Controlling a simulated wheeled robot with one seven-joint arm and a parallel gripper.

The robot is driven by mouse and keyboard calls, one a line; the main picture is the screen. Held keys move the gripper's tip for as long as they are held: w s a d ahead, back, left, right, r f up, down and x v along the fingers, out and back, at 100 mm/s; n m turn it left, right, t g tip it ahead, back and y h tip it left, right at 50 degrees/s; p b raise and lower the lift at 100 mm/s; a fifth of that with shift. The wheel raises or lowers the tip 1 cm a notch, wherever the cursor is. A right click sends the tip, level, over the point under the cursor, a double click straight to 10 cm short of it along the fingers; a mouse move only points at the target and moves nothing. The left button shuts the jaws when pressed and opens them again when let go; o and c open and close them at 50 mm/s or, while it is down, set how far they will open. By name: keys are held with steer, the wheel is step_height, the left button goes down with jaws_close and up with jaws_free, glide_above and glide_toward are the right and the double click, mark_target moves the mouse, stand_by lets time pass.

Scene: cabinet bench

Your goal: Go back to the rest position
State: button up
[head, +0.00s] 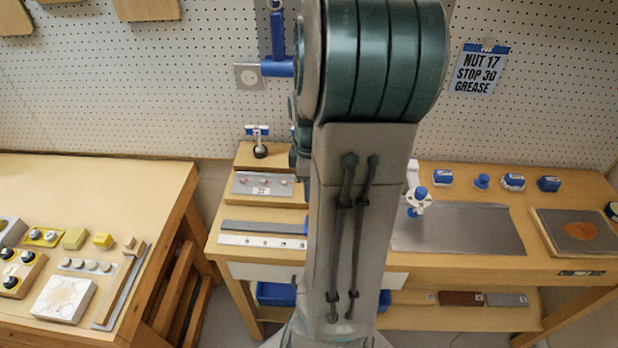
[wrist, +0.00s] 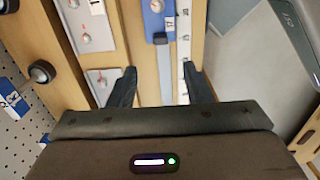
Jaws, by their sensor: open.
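My gripper (wrist: 160,82) shows in the wrist view with its two dark fingers apart and nothing between them. It is above the left part of the cabinet bench, over a long strip with a blue end (wrist: 157,20) and a pale marked strip (wrist: 185,60). I cannot tell its exact height. In the head view my arm stands upright across the middle and hides the gripper and part of the bench behind it.
The cabinet bench (head: 470,262) holds a grey mat (head: 465,225), several blue items at the back, a small plate with knobs (head: 262,185) and a black knob (head: 260,151). A second table (head: 130,180) with parts stands left. A pegboard (head: 540,90) rises behind.

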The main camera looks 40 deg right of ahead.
steer(key=shift+r, duration=0.75)
steer(key=s+a+r+m+t, duration=0.2)
steer(key=s+a+r+m, duration=0.1)
steer(key=a, duration=0.8)
steer(key=s+a+r+m+t, duration=0.1)
steer(key=s+a+r+m, duration=0.2)
steer(key=a+r+m, duration=0.3)
steer(key=a, duration=0.5)
steer(key=shift+s+r+t+b, duration=0.2)
steer(key=shift+t+b, duration=0.1)
steer(key=shift+t, duration=0.1)
